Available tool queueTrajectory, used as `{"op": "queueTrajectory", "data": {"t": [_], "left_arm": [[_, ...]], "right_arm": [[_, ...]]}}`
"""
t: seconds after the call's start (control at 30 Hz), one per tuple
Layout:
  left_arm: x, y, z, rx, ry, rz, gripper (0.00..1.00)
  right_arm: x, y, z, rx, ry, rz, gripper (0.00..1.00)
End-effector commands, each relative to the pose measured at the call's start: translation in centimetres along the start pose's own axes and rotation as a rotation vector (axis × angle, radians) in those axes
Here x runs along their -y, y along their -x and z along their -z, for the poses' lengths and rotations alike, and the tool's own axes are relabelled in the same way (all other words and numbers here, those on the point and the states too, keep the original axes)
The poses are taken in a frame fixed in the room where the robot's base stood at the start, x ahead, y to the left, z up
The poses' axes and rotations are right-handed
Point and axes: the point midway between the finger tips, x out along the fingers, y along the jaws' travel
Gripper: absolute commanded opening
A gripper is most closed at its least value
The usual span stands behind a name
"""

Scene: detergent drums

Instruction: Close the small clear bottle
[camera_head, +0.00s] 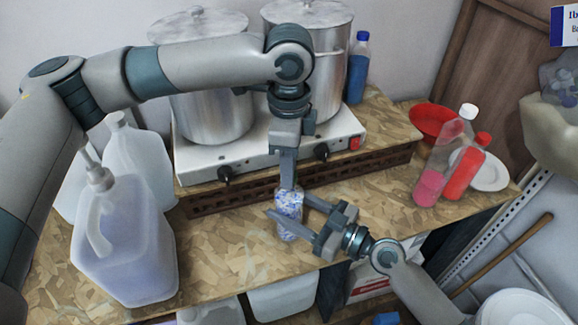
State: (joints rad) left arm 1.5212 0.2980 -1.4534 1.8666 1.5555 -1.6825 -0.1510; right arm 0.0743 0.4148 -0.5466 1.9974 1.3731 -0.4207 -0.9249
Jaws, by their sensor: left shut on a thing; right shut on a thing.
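The small clear bottle (289,222) stands upright near the front edge of the wooden counter, with blue and white speckles showing in it. My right gripper (290,205) comes in from the right and is shut around the bottle's body, one finger in front and one behind. My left gripper (287,182) points straight down from above and is shut at the bottle's top, over its mouth. The cap is hidden by the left fingers, so I cannot tell how it sits on the neck.
Two steel pots (213,105) stand on a white hot plate (258,150) behind the bottle. Large jugs (125,245) stand at left. A blue bottle (358,68) is at the back. Pink and red bottles (462,175), a red bowl (432,118) and a white plate (490,172) are at right.

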Motion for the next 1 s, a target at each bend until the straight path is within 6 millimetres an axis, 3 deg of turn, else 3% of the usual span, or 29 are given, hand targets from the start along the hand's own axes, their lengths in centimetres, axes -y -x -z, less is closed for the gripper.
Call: {"op": "queueTrajectory", "data": {"t": [0.2, 0.23, 0.3, 0.67, 1.0], "left_arm": [[0.0, 0.0, 0.0, 0.000, 0.001, 0.000, 0.00], [0.0, 0.0, 0.0, 0.000, 0.002, 0.000, 0.32], [0.0, 0.0, 0.0, 0.000, 0.002, 0.000, 0.44], [0.0, 0.3, 0.0, 0.000, 0.003, 0.001, 0.44], [0.1, 3.7, 0.0, 0.001, 0.004, 0.002, 0.44]], "right_arm": [[0.0, 0.0, 0.0, 0.000, 0.000, 0.000, 0.00], [0.0, 0.0, 0.0, 0.000, 0.000, 0.000, 0.00], [0.0, 0.0, 0.0, 0.000, 0.000, 0.000, 0.00], [0.0, 0.0, 0.0, 0.000, 0.000, 0.000, 0.00], [0.0, 0.0, 0.0, 0.000, 0.000, 0.000, 0.00]]}}
